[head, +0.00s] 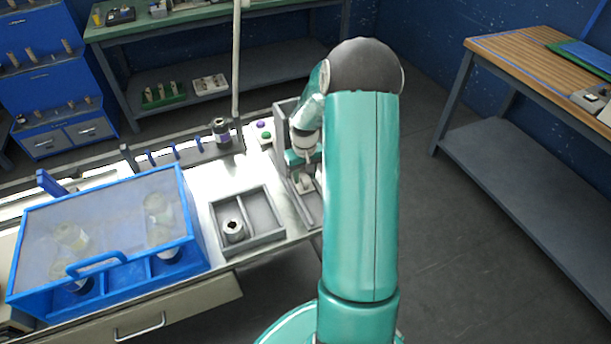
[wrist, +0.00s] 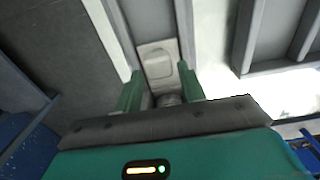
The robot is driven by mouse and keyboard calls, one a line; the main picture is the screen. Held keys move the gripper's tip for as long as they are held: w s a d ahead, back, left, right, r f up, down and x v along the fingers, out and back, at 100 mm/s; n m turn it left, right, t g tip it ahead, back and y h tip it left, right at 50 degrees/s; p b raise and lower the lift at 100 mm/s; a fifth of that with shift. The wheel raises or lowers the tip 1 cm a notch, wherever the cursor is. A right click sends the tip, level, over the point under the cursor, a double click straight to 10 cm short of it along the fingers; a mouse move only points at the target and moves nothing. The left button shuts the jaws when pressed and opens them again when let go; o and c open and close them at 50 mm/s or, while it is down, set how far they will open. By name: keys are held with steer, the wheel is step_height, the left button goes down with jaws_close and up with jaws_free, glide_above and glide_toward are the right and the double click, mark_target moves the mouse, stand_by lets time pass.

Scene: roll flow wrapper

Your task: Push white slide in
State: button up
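The white slide (wrist: 158,62) is a pale plate with a rounded raised pad, lying in a channel between two rails in the wrist view. In the head view a pale part of it (head: 306,184) shows low in the grey frame, partly hidden by my arm. My gripper (wrist: 160,72) has its two green fingers apart, one on each side of the near part of the slide. A grey round metal part (wrist: 169,99) shows between the fingers, near the palm. I cannot tell whether the fingers touch the slide. In the head view my gripper (head: 303,158) points down inside the frame.
A grey divided tray (head: 275,238) holding a small cup (head: 233,230) stands left of the frame. A blue-framed clear cover (head: 100,240) stands further left. A dark jar (head: 221,131) and green and purple buttons (head: 264,132) sit behind. Open floor lies to the right.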

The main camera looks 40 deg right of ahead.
steer(key=shift+o, duration=0.6)
steer(key=shift+s+a, duration=0.1)
steer(key=shift+s, duration=0.15)
step_height(320, 180, up, 14)
steer(key=shift+f, duration=0.1)
